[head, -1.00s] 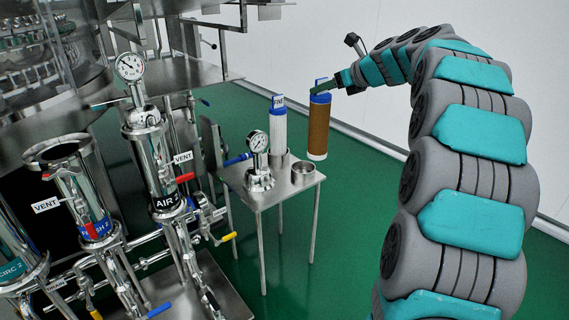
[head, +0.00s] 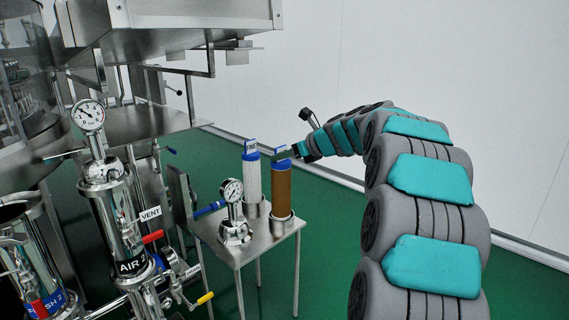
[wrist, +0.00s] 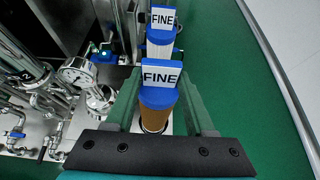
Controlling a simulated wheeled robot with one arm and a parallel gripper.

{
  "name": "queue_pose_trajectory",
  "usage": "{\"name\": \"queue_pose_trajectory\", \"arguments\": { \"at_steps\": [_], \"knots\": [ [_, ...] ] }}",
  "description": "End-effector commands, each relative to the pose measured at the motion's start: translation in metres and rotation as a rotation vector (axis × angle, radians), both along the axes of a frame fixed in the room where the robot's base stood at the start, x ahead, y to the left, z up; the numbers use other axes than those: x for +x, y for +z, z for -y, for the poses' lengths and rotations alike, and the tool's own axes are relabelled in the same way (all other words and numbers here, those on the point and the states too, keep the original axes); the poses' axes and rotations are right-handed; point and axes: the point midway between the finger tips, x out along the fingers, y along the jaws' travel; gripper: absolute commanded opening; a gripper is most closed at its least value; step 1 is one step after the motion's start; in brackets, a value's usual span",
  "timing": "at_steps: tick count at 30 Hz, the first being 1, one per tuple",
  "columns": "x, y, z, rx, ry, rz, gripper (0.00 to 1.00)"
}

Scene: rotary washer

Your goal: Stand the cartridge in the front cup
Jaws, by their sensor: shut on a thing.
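The brown cartridge (head: 281,190) with a blue cap and a "FINE" tag stands upright at the front of the small steel table. Its lower end is at the front cup (head: 281,226) and appears inside the rim. Whether it rests on the cup's bottom cannot be seen. My gripper (head: 290,153) is shut on the cartridge's top from the right. In the wrist view the green fingers (wrist: 160,82) flank the tag and blue cap of the cartridge (wrist: 159,97). The cup is mostly hidden there.
A white cartridge (head: 252,181) with a blue cap stands just behind, in the back cup. A pressure gauge (head: 232,192) on a steel fitting stands left on the table (head: 239,255). Steel washer pipework fills the left. Open green floor (head: 340,240) lies to the right.

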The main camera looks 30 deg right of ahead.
Motion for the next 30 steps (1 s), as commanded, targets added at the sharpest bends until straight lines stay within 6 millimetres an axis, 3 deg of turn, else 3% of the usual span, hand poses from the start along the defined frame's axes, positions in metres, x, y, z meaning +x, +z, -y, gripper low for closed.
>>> {"name": "queue_pose_trajectory", "arguments": {
  "at_steps": [3, 13, 14, 22, 30],
  "knots": [
    [-0.0002, -0.0134, -0.0005, 0.001, 0.001, 0.001, 0.00],
    [0.0000, -0.0134, -0.0003, 0.000, 0.001, 0.001, 0.00],
    [-0.0001, -0.0144, -0.0002, -0.001, 0.002, 0.001, 0.55],
    [-0.0001, -0.0145, 0.0001, -0.001, 0.001, 0.002, 0.84],
    [-0.0001, -0.0140, 0.0002, -0.002, 0.000, 0.001, 0.84]
  ]
}}
